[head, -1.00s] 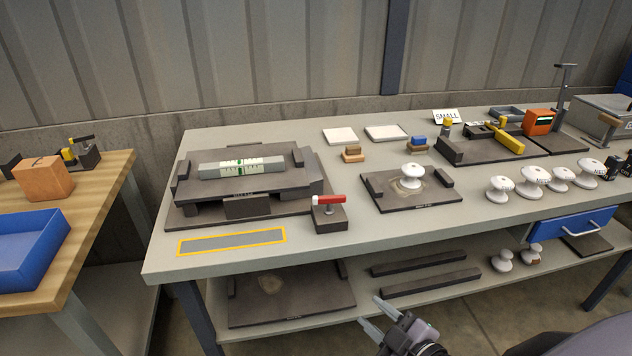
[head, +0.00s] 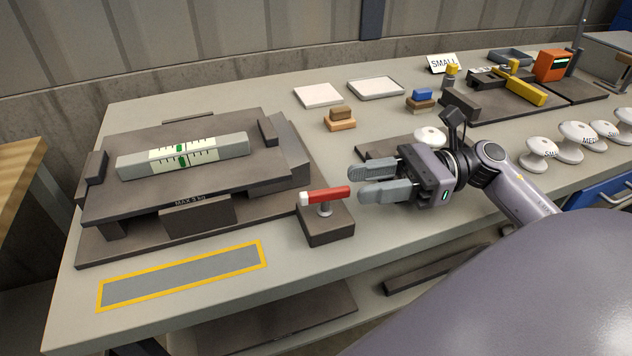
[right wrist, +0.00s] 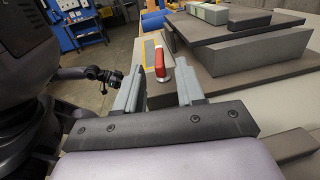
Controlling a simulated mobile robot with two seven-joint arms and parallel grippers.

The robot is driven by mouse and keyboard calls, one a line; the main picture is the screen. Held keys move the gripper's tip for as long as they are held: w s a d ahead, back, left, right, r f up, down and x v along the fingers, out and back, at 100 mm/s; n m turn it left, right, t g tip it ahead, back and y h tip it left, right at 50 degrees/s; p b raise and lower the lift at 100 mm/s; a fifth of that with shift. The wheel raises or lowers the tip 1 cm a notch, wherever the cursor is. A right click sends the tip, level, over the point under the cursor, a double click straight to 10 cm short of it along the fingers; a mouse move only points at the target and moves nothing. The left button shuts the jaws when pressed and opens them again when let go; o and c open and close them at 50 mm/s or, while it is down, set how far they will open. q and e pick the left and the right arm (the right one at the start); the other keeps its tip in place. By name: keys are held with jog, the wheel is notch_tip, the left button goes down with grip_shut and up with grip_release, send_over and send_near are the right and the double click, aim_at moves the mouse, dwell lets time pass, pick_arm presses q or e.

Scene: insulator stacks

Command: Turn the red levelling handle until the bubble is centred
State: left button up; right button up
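The red levelling handle (head: 328,195) is a short red bar with a pale end, on a post on a dark block (head: 327,222). My right gripper (head: 358,185) is open and empty just right of it, fingers pointing at it without visible contact. In the right wrist view the handle (right wrist: 160,64) shows beyond and between the open fingers (right wrist: 160,85). The level vial (head: 207,152) lies on the dark platform (head: 135,205), with green marks near the middle of its white scale. The bubble's exact position is unclear. A dark arm end (right wrist: 107,78), perhaps my left gripper, is too small to read.
A yellow-bordered grey strip (head: 185,276) lies at the table's front. White pads (head: 318,95), small stacked blocks (head: 340,118) and several white insulators (head: 538,152) stand behind and to the right. A dark plate (head: 378,150) lies partly behind my right gripper.

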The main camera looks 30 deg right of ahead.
aim_at(325, 190)
jog(key=shift+w+a, duration=0.15)
jog(key=shift+a, duration=0.4)
jog(key=shift+p+x, duration=0.8)
jog(key=shift+x, duration=2.15)
jog(key=shift+c, duration=0.3)
grip_shut()
